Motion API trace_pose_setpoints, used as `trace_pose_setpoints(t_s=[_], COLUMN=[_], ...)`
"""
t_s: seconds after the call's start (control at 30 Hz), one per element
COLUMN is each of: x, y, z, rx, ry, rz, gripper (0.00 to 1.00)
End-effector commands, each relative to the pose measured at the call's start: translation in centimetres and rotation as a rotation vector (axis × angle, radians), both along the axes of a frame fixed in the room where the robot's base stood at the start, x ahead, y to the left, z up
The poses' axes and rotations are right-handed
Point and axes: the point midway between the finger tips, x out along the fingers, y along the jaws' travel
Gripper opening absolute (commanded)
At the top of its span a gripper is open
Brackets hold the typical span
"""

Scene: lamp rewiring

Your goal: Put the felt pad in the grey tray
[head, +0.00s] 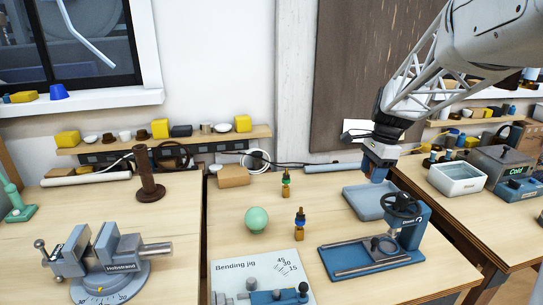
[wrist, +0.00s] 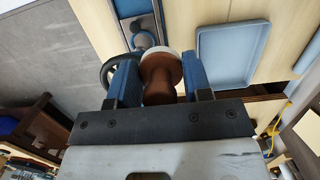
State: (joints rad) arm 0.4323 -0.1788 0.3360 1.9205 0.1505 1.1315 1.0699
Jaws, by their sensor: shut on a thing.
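My gripper (head: 376,174) is above the far part of the blue-grey tray (head: 362,203) in the head view. In the wrist view its blue fingers (wrist: 158,78) are shut on a brown, spool-shaped piece with a pale disc at its far end, which I take to be the felt pad (wrist: 160,70). The held piece is hardly visible in the head view. The tray (wrist: 236,52) looks empty in the wrist view and lies to the right of the held piece. Its near right corner is hidden behind the press in the head view.
A blue press with a handwheel (head: 402,206) stands close in front of the tray. A green ball (head: 256,219), two small bottles (head: 300,222) and a bending jig (head: 262,280) are to the left. A white-walled container (head: 456,178) stands on the right bench, across a gap.

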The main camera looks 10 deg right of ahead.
Motion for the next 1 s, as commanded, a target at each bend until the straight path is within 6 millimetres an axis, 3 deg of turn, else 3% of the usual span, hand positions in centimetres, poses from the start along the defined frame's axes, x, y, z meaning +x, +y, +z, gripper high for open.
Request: trace_pose_setpoints(t_s=[0.5, 1.0], x=[8.4, 14.5], y=[-8.9, -17.3], z=[0.1, -1.2], rx=[0.001, 0.000], ry=[0.001, 0.001], rz=[-0.001, -0.001], gripper=[0.22, 0.22])
